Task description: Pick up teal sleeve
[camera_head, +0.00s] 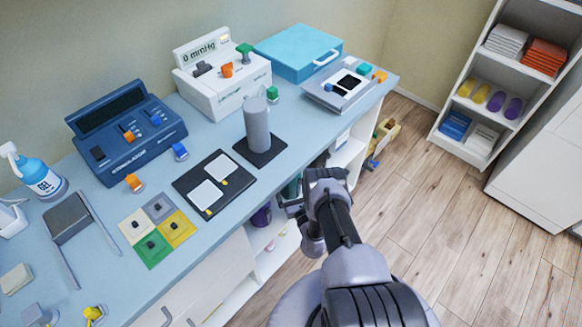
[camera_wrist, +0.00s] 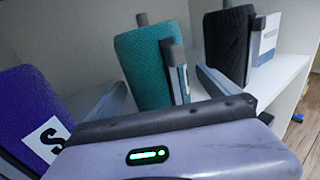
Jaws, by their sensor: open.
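The teal sleeve (camera_wrist: 148,68) stands upright on a white shelf in the wrist view, with a grey peg on top and a pale tag piece at its right side. A sliver of the teal sleeve (camera_head: 291,188) shows in the head view, mostly hidden by the counter and my arm. My gripper (camera_wrist: 162,80) is open and empty. One finger points to each side of the teal sleeve's lower part, and the sleeve appears in front of the jaws. My gripper (camera_head: 297,196) reaches toward the shelf under the counter in the head view. The sleeve's base is hidden by my gripper's body.
A purple sleeve (camera_wrist: 30,95) marked S stands left of the teal one. A black sleeve (camera_wrist: 228,42) with a white-and-blue tag stands to the right. The blue counter (camera_head: 110,235) overhangs the shelf. The wooden floor (camera_head: 440,220) at right is clear.

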